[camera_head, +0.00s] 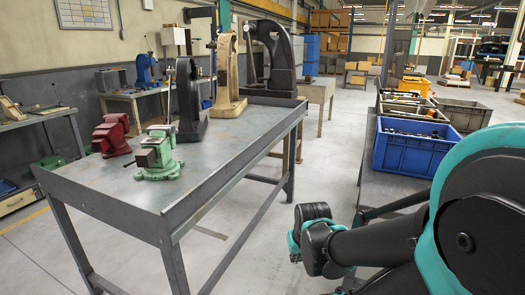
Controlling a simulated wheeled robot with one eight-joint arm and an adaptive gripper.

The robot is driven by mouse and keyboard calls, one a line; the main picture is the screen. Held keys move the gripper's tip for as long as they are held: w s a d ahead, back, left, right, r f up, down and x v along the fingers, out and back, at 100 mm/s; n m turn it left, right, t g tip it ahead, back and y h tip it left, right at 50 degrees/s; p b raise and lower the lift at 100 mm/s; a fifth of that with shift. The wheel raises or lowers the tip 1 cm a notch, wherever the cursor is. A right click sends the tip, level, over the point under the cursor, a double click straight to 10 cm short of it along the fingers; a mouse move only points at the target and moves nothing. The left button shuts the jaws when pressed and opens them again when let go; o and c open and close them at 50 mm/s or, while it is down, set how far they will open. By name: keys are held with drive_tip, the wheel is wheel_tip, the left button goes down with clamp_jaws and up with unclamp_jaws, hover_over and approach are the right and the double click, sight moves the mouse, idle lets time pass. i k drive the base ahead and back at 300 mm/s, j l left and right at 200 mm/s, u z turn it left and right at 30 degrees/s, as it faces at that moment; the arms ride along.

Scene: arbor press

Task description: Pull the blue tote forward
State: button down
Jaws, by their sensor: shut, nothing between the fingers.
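The blue tote (405,153) stands upright on a grey bench at the right, nearest to me in a row of bins. Its open top shows several dark and metal parts inside. My black and teal arm crosses the lower right of the head view, in front of and below the tote.
A grey bin (460,112) sits behind the tote to the right, and yellow bins (416,86) stand farther back. A steel table (200,165) at the left holds a green vise (158,157), a red vise (112,135) and arbor presses (230,75). Clear floor lies between table and bench.

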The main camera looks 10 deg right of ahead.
sight(401, 147)
drive_tip(key=i+l+u, duration=0.15)
drive_tip(key=i, duration=0.35)
drive_tip(key=i+l+u, duration=0.1)
drive_tip(key=i, duration=0.4)
drive_tip(key=i+z, duration=0.35)
drive_tip(key=i+j+z, duration=0.1)
drive_tip(key=z, duration=0.2)
drive_tip(key=j, duration=0.05)
